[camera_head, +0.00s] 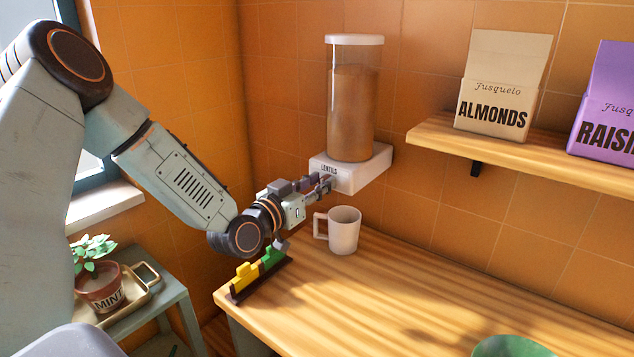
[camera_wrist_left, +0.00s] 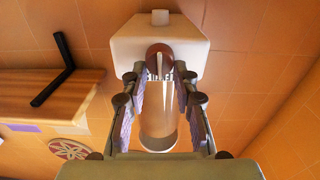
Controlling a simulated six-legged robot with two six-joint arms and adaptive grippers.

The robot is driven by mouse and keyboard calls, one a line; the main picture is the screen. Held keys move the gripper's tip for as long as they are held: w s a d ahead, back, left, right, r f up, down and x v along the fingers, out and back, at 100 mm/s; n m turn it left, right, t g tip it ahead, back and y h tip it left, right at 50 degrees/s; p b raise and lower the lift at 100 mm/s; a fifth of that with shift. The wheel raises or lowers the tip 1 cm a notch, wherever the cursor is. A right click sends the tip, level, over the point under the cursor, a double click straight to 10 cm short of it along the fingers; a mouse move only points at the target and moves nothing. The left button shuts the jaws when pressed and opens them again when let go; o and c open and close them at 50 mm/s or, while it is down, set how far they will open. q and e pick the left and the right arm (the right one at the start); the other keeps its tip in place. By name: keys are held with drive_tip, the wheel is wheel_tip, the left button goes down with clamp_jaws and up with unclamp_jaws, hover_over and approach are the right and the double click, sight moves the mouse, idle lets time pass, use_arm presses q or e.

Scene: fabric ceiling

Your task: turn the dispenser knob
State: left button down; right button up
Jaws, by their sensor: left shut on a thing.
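The lentils dispenser is a clear cylinder (camera_head: 354,115) of brown contents on a white wall-mounted base (camera_head: 365,172) labelled LENTILS. My left gripper (camera_head: 326,184) reaches the front of the base from the left. In the head view it hides the knob. In the left wrist view, which is upside down, the round brown knob (camera_wrist_left: 159,56) sits on the base (camera_wrist_left: 190,38), between the tips of my left gripper (camera_wrist_left: 159,76), which is shut on it. A white mug (camera_head: 345,235) stands on the counter below the dispenser. My right gripper is not in view.
A yellow and green item in a dark holder (camera_head: 258,278) sits at the left end of the wooden counter (camera_head: 400,300). A green bowl (camera_head: 510,347) is at the front. A shelf (camera_head: 430,132) on the right carries almonds (camera_head: 503,85) and raisins boxes. A mint pot (camera_head: 102,287) stands at left.

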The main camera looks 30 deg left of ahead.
use_arm(q)
drive_tip(key=c, duration=1)
unclamp_jaws()
wheel_tip(320, 180, up, 10)
drive_tip(key=shift+r, duration=0.1)
idle(1.6)
